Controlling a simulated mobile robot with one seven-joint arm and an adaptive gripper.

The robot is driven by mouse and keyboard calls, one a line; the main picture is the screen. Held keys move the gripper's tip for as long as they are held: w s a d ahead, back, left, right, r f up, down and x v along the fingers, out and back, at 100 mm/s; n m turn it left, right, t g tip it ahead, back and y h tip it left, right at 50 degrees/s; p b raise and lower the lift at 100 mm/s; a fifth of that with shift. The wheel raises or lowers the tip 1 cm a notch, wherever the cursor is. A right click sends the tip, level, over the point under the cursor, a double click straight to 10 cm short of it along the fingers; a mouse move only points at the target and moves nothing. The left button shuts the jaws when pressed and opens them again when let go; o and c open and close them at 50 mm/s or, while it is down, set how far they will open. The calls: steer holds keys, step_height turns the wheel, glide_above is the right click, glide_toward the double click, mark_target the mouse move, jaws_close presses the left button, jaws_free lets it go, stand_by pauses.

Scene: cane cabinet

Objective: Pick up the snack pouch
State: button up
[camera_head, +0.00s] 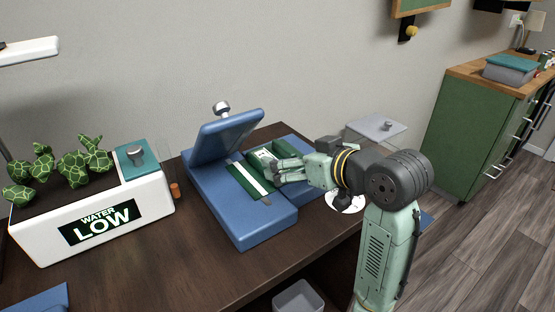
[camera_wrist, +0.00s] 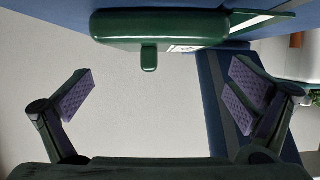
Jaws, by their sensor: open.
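In the wrist view, a rounded green body with a small nub (camera_wrist: 150,28), apparently the same item, is at the top, ahead of the fingers. My gripper (camera_head: 279,169) comes in from the right, its fingertips close to the item in the head view. In the wrist view my gripper (camera_wrist: 162,92) is open, with nothing between its purple pads. I cannot tell whether a finger touches the item.
The blue device (camera_head: 265,226) has a raised lid (camera_head: 226,137) behind the item and a green-and-white strip beside it. A white planter (camera_head: 100,222) stands left. A grey lidded box (camera_head: 376,128) is behind my arm. A green cabinet (camera_head: 478,135) stands right.

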mark_target(273, 151)
steer(key=p+x, duration=0.1)
steer(key=x, duration=0.4)
steer(key=shift+w+a, duration=0.2)
steer(key=shift+w, duration=0.15)
steer(key=shift+c, duration=0.2)
steer(key=c, duration=1)
steer(key=shift+r, duration=0.2)
